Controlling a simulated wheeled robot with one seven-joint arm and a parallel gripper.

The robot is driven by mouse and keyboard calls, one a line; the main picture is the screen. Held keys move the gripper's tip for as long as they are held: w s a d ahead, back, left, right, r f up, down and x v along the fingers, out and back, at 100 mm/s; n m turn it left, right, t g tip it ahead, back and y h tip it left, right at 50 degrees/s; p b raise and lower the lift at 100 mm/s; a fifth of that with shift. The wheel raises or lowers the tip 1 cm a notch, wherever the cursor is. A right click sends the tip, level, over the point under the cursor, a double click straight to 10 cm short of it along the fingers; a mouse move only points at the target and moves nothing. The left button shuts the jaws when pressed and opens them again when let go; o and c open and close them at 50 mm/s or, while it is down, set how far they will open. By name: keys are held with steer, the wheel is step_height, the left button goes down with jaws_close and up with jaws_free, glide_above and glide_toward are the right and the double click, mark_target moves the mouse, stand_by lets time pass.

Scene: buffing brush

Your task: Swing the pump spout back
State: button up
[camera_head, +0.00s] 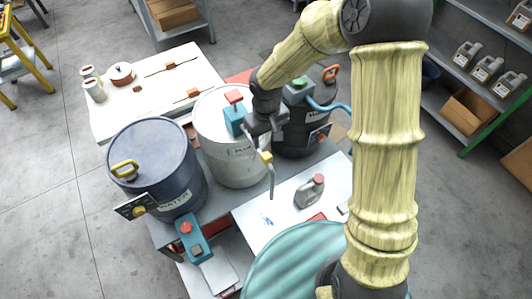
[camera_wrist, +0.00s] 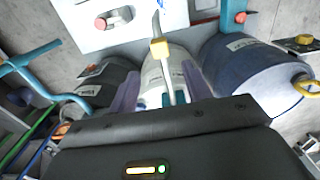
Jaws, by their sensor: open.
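The pump (camera_head: 235,118), with a blue body and red top, stands on the white drum (camera_head: 228,155). Its spout has a yellow collar (camera_head: 266,157) and a grey end (camera_head: 271,182) hanging down over the drum's right front side. In the wrist view the yellow collar (camera_wrist: 159,48) and grey spout end (camera_wrist: 157,22) show ahead of my gripper (camera_wrist: 160,72). Its two fingers are apart, with the pale spout pipe (camera_wrist: 168,82) appearing between them. In the head view my gripper (camera_head: 264,130) is just right of the pump; contact cannot be told.
A blue drum (camera_head: 157,165) stands left and a black drum (camera_head: 298,135) right, with a green-topped pump and blue hose (camera_head: 328,106). A white board (camera_head: 285,215) in front bears a grey bottle (camera_head: 309,192). A white table (camera_head: 150,80) is behind.

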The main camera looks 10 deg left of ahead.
mark_target(266, 155)
step_height(266, 155, down, 10)
steer(key=shift+r+p, duration=0.1)
steer(key=shift+p, duration=0.6)
jaws_close()
